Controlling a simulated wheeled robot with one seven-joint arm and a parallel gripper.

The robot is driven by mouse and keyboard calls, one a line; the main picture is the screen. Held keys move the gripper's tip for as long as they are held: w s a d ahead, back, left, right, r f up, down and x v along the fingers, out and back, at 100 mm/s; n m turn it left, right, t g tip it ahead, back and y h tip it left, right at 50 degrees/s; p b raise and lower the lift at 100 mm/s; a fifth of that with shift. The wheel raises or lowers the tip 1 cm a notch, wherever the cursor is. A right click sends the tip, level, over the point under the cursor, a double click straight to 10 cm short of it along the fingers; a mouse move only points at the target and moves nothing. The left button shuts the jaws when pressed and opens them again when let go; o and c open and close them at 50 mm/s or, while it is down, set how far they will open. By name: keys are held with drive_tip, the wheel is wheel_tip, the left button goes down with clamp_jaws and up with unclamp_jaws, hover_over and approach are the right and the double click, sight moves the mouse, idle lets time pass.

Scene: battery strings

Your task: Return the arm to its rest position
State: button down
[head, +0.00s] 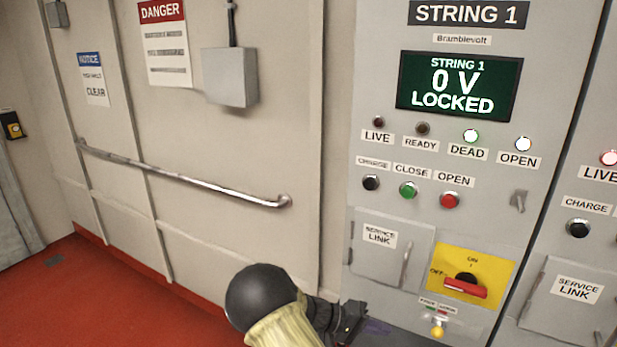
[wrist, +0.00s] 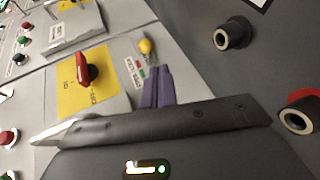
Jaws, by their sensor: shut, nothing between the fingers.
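My gripper (head: 376,327) is at the bottom of the head view, low in front of the String 1 cabinet (head: 338,200). Its purple fingers (wrist: 158,87) show in the wrist view, together and empty. Part of my arm, a black round joint and a pale sleeve, shows left of the gripper in the head view. The red rotary switch (head: 466,288) on its yellow plate (head: 497,262) is right of and above the gripper. A small yellow-ended part (head: 438,331) sits below that plate; in the wrist view it (wrist: 147,47) appears just beyond the fingertips. Contact cannot be told.
The String 1 screen (head: 460,87) reads 0 V LOCKED, with the DEAD lamp (head: 471,136) and OPEN lamp (head: 523,144) lit. A handrail (head: 190,180) runs along the left wall. Red floor (head: 110,300) is open at left. Round black sockets (wrist: 234,33) show in the wrist view.

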drive_tip(key=s+a+r+t+y, duration=0.1)
drive_tip(key=s+r+y, duration=0.3)
drive_tip(key=s+y, duration=0.3)
drive_tip(key=s+a+r+t+y, duration=0.2)
drive_tip(key=s+r+y, duration=0.2)
drive_tip(key=s+y, duration=0.3)
drive_tip(key=s, duration=0.3)
drive_tip(key=shift+s+a+r+n, duration=0.2)
drive_tip(key=shift+s+n, duration=0.15)
drive_tip(key=shift+n, duration=0.05)
drive_tip(key=shift+d, duration=0.1)
